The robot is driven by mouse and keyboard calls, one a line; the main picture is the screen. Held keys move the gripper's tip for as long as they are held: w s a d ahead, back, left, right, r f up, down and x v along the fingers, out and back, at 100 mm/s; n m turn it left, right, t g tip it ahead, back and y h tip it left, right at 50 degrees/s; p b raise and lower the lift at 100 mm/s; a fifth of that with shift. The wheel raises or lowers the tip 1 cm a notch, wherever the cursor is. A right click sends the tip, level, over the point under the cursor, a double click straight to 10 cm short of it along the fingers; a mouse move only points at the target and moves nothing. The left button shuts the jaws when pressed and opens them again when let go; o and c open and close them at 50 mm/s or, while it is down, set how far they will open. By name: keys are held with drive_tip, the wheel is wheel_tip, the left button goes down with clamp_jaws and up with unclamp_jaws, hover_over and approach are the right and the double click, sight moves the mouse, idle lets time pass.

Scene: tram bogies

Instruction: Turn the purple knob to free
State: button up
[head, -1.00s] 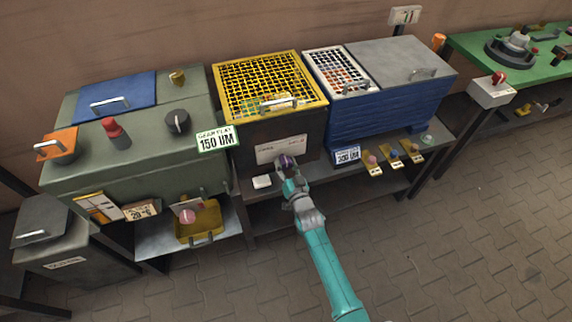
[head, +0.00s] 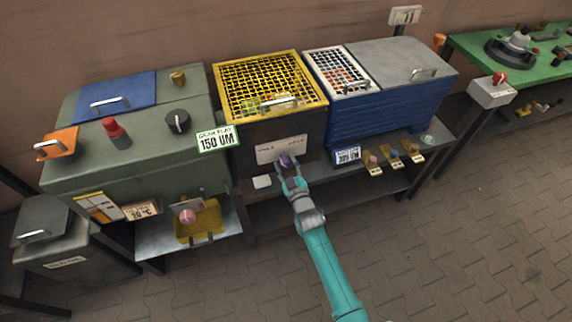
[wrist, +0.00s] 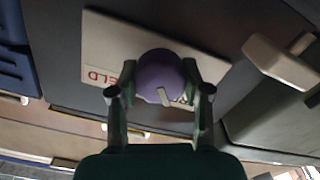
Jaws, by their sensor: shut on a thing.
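The purple knob (head: 285,161) sits on a pale label plate (head: 268,152) on the front of the dark box with the yellow grid top. In the wrist view the knob (wrist: 161,77) is round with a pale pointer mark on its lower edge, and the plate (wrist: 105,48) shows part of a word, "ELD", upside down. My gripper (wrist: 160,95) has one finger on each side of the knob and is shut on it. In the head view my gripper (head: 291,179) reaches the plate from below. Part of the plate's lettering is hidden behind the knob and fingers.
A grey-green cabinet (head: 75,175) with other knobs stands to the left. A blue box (head: 375,117) stands to the right, with several small tagged parts on the shelf before it. A white block (head: 262,181) lies left of my gripper. The paved floor in front is open.

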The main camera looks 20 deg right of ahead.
idle(0.4)
drive_tip(key=o, duration=1.2)
drive_tip(key=shift+c, duration=0.2)
drive_tip(key=shift+s, duration=0.1)
drive_tip(key=s, duration=1.1)
drive_tip(key=shift+s, duration=0.4)
